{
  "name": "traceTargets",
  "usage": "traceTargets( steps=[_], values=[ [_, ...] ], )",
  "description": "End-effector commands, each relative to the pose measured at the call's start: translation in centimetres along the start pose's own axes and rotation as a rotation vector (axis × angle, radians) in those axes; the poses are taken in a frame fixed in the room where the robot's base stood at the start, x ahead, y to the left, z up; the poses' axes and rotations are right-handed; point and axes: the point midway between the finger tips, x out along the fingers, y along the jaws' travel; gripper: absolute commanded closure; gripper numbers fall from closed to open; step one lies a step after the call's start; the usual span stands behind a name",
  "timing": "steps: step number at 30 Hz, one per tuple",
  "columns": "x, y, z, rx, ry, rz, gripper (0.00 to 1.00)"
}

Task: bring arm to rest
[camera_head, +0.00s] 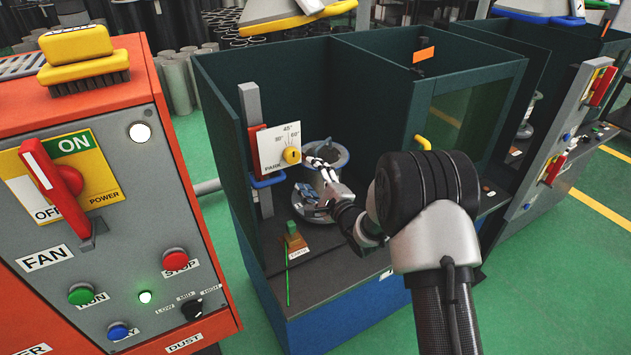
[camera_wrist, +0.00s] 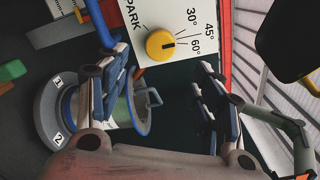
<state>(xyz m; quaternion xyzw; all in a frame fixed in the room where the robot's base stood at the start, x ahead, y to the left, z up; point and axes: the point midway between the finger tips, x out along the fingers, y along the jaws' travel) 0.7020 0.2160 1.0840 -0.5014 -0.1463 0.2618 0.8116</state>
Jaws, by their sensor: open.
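A white dial plate (camera_head: 276,147) marked PARK, 30°, 45°, 60° is mounted inside a dark green booth; it also shows in the wrist view (camera_wrist: 182,18). Its round yellow knob (camera_head: 291,155) sits just beyond my fingertips, and in the wrist view the knob (camera_wrist: 160,44) has its black mark toward 60°. My gripper (camera_head: 318,166) is open and empty in front of the plate; its fingers stand apart in the wrist view (camera_wrist: 160,90). A grey flanged cylinder (camera_head: 335,157) stands behind and below it, partly hidden by my gripper and arm.
The booth's side wall (camera_head: 221,160) and glazed door (camera_head: 465,115) with a yellow handle (camera_head: 423,143) flank my arm. An orange control cabinet (camera_head: 150,310) stands at left with a brush (camera_head: 85,70) on top.

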Motion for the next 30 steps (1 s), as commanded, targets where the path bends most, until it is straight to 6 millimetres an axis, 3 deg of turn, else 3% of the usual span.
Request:
traceTargets(
  steps=[6,22,26,30],
  values=[
    [-2.1,-0.1,0.0,-0.001,-0.001,-0.001,0.39],
    [-2.3,-0.5,0.0,-0.017,0.008,0.001,0.39],
    [-3.0,-3.2,-0.3,-0.142,0.079,0.029,0.39],
    [-5.8,-8.1,-0.8,-0.395,0.223,0.126,0.39]
  ],
)
